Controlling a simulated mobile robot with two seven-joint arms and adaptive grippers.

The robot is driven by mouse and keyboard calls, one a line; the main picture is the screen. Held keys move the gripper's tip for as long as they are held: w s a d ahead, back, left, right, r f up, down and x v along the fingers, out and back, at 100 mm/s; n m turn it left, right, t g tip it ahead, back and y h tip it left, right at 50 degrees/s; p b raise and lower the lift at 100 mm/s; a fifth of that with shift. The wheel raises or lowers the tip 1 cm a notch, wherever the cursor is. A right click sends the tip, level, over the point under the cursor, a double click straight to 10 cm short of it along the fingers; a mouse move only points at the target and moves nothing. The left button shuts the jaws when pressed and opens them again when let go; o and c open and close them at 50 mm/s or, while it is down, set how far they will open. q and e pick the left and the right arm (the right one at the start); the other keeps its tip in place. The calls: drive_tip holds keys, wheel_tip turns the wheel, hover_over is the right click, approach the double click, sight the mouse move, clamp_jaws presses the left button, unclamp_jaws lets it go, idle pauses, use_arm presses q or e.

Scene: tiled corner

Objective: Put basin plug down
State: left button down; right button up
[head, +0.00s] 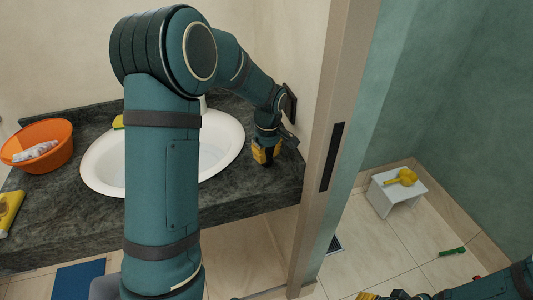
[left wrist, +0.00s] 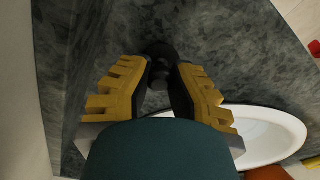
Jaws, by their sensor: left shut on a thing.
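My left gripper (head: 266,156) is over the dark stone counter (head: 75,222), to the right of the white basin (head: 102,165). It points down and is shut on the basin plug, a small dark round thing (left wrist: 160,50) between the fingertips in the left wrist view. The left gripper's yellow-padded fingers (left wrist: 161,82) show there too. The plug is at or just above the counter; I cannot tell whether it touches. My right gripper (head: 385,296) is partly in view at the bottom edge; its jaw state is unclear.
An orange bowl (head: 58,133) with a pale item stands on the counter's left, near a yellow tube (head: 9,210). A door frame (head: 330,140) rises close to the right of my left gripper. A white stool (head: 387,200) with a yellow thing on it stands beyond.

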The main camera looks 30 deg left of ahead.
sight(268, 154)
use_arm(q)
drive_tip(key=c, duration=1)
unclamp_jaws()
drive_tip(key=shift+c, duration=0.2)
drive_tip(key=shift+r, duration=0.25)
wheel_tip(268, 154, up, 12)
drive_tip(key=p, duration=0.2)
drive_tip(key=shift+d, duration=0.25)
drive_tip(key=shift+s+f, duration=0.1)
drive_tip(key=shift+f, duration=0.05)
